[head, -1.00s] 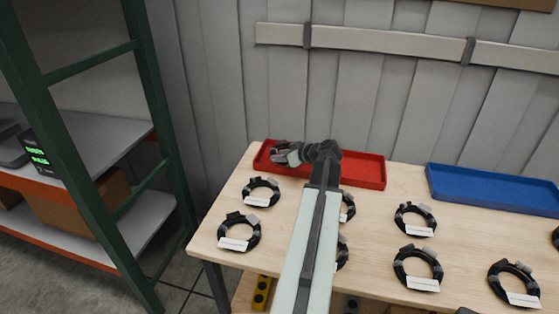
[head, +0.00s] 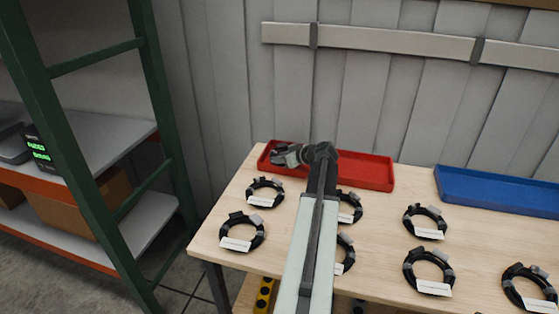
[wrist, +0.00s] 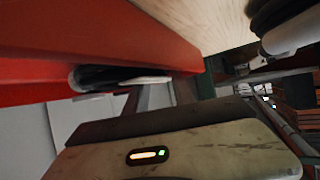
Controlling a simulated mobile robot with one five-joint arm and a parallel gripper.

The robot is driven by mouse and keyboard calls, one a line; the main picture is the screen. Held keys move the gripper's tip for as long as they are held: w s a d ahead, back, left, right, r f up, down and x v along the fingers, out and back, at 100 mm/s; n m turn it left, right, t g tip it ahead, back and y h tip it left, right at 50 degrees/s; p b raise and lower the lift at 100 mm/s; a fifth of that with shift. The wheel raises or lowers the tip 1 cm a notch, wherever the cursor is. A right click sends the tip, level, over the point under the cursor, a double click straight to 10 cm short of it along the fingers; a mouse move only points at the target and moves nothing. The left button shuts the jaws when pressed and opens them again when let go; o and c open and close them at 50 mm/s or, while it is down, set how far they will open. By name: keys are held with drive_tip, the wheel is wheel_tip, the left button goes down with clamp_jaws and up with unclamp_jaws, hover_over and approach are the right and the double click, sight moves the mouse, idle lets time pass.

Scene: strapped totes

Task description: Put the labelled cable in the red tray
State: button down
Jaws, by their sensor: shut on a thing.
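The red tray (head: 366,171) lies at the back left of the table, partly hidden by my arm. My gripper (head: 278,157) is over the tray's left end in the head view, its jaws shut. A dark cable (wrist: 112,76) with a pale edge shows against the red tray wall in the wrist view, beyond my gripper's body. I take it as the thing in the jaws, but the fingertips are not clear. Whether it touches the tray floor I cannot tell. No readable label shows on it.
Several coiled black cables with white tags lie on the table (head: 385,238), such as one at the front left (head: 242,232). A blue tray (head: 498,190) is at the back right. A green-posted shelf (head: 160,120) stands left, and a panelled wall behind.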

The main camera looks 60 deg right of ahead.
drive_tip(key=shift+f+b, duration=0.3)
drive_tip(key=shift+f, duration=0.1)
drive_tip(key=c, duration=1)
unclamp_jaws()
drive_tip(key=shift+r, duration=0.1)
drive_tip(key=shift+c, duration=0.2)
drive_tip(key=shift+r, duration=0.15)
drive_tip(key=p+v, duration=0.6)
drive_tip(key=v, duration=0.6)
drive_tip(key=shift+p, duration=0.3)
drive_tip(key=shift+r, duration=0.15)
